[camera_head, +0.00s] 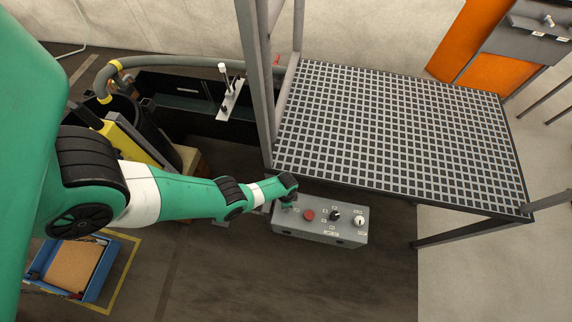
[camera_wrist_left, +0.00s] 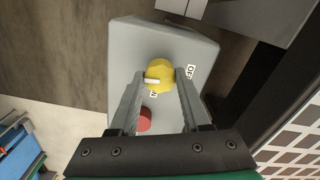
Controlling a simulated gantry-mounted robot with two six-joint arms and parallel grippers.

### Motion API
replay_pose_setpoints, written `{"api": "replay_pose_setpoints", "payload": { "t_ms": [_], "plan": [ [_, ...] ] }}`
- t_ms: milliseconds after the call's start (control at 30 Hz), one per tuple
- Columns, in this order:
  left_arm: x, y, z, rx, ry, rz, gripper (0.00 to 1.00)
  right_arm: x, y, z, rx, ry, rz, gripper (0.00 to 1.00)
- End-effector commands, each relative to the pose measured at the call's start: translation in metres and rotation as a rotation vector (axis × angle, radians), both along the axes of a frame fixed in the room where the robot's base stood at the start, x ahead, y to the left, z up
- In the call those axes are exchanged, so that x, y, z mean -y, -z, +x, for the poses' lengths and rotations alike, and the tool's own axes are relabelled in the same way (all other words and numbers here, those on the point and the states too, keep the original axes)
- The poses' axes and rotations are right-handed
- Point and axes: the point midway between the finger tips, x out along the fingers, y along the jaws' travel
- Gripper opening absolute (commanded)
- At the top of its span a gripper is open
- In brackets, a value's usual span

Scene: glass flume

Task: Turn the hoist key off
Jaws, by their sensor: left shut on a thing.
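The grey control box (camera_head: 320,222) stands low in front of the grating, its top carrying a red button (camera_head: 309,215) and dark and pale knobs. In the left wrist view, the hoist key switch is a round yellow piece (camera_wrist_left: 159,70) with a small pale bar (camera_wrist_left: 152,82) on it. An OFF label (camera_wrist_left: 190,72) lies to its right; another label below it is partly hidden. My left gripper (camera_wrist_left: 160,76) is shut on the yellow piece, one finger on each side. In the head view my left gripper (camera_head: 288,201) covers the box's left end. My right gripper is out of view.
A metal grating platform (camera_head: 400,140) with grey posts (camera_head: 258,80) stands just behind the box. A hose (camera_head: 180,62) and a small white lever panel (camera_head: 230,100) are behind my left arm. A blue tray (camera_head: 98,285) lies lower left. Floor in front of the box is clear.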

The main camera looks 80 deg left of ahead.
Motion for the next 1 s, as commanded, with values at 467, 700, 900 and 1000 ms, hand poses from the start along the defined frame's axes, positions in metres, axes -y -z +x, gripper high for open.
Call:
{"api": "replay_pose_setpoints", "payload": {
  "t_ms": [467,700,900,1000],
  "plan": [
    [-0.0003,0.0011,-0.0004,0.0,0.129,0.001,0.0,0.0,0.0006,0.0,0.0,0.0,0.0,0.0],
    [-0.0003,0.001,-0.0004,0.0,0.131,0.001,0.0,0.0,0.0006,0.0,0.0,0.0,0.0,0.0],
    [-0.0002,0.0009,-0.0004,0.0,0.13,0.001,0.65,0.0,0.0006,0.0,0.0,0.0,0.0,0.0],
    [-0.0001,0.0007,-0.0003,0.0,0.129,0.001,0.77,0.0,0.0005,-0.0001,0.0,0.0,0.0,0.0]
  ]
}}
